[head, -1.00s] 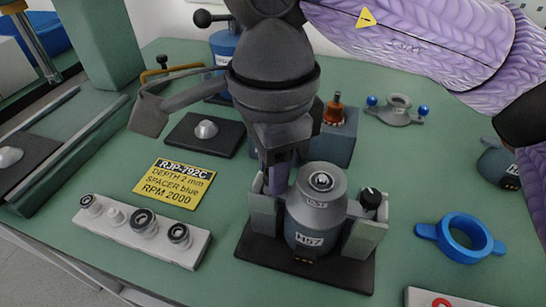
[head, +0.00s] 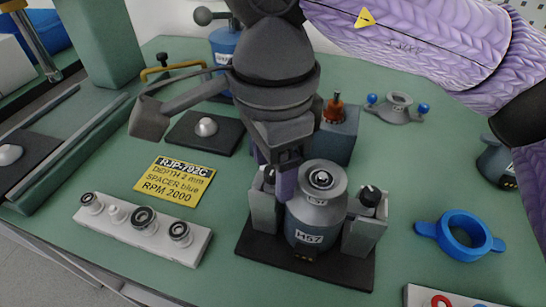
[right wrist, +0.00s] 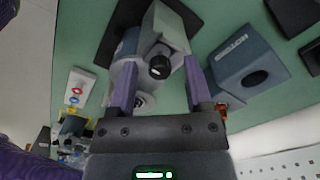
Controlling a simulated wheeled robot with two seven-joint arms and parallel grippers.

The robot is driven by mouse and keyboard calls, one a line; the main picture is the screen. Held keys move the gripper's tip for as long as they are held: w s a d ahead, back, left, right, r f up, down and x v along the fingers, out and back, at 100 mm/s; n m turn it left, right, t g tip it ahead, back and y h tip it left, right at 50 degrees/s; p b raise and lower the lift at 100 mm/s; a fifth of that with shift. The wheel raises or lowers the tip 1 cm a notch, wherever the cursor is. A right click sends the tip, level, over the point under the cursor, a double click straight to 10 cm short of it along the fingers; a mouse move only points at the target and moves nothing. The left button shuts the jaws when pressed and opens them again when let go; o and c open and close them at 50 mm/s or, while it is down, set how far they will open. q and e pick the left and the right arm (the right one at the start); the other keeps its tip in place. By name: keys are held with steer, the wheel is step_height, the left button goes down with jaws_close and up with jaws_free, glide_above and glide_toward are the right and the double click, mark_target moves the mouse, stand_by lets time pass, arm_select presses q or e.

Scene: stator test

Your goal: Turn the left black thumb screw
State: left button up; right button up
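A grey motor marked H57 (head: 317,212) stands upright between two grey clamp blocks on a black base plate. The left black thumb screw (head: 269,175) tops the left block (head: 265,213) and is partly hidden by my gripper. In the right wrist view the thumb screw (right wrist: 160,67) shows between the two purple fingers. My right gripper (head: 272,178) is open and points down around that screw. A gap shows on both sides of the screw in the wrist view. The right black thumb screw (head: 371,196) is uncovered. My left gripper is not in view.
A blue-grey box (head: 338,140) stands close behind the fixture. A blue ring with tabs (head: 461,238) lies at right. A white holder (head: 142,232) with several round parts and a yellow label (head: 174,184) lie at left. Bare green table lies between.

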mark_target(273, 170)
step_height(273, 170, up, 9)
steer(key=p, duration=0.4)
steer(key=shift+p, duration=0.3)
steer(key=shift+r, duration=0.45)
